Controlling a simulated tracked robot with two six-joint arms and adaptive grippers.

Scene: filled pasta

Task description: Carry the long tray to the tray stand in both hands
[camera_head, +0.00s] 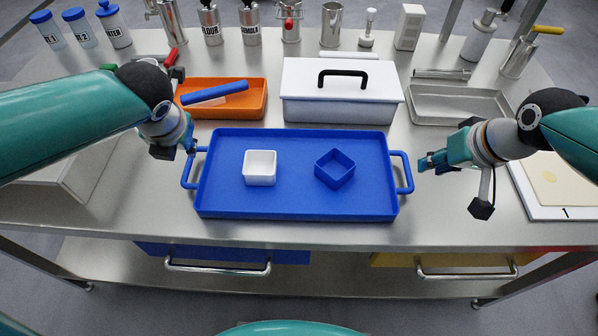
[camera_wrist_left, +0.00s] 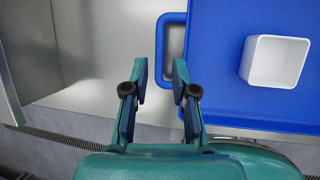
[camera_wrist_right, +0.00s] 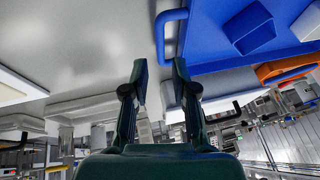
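The long blue tray (camera_head: 300,205) lies flat on the steel table, with a looped handle at each short end. A white square cup (camera_head: 260,168) and a blue square cup (camera_head: 334,168) stand in it. My left gripper (camera_head: 187,150) is just above and beside the left handle (camera_head: 188,172); in the left wrist view its fingers (camera_wrist_left: 160,75) are apart and empty, close to that handle. My right gripper (camera_head: 426,163) is a little right of the right handle (camera_head: 404,173); in the right wrist view its fingers (camera_wrist_right: 159,68) are apart and empty. I cannot identify the tray stand.
Behind the tray are an orange tray (camera_head: 255,108) with a blue bar, a white lidded box (camera_head: 340,105) and a grey metal tray (camera_head: 460,114). A white board (camera_head: 540,205) marked 1 lies at the right. Jars and tools line the back.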

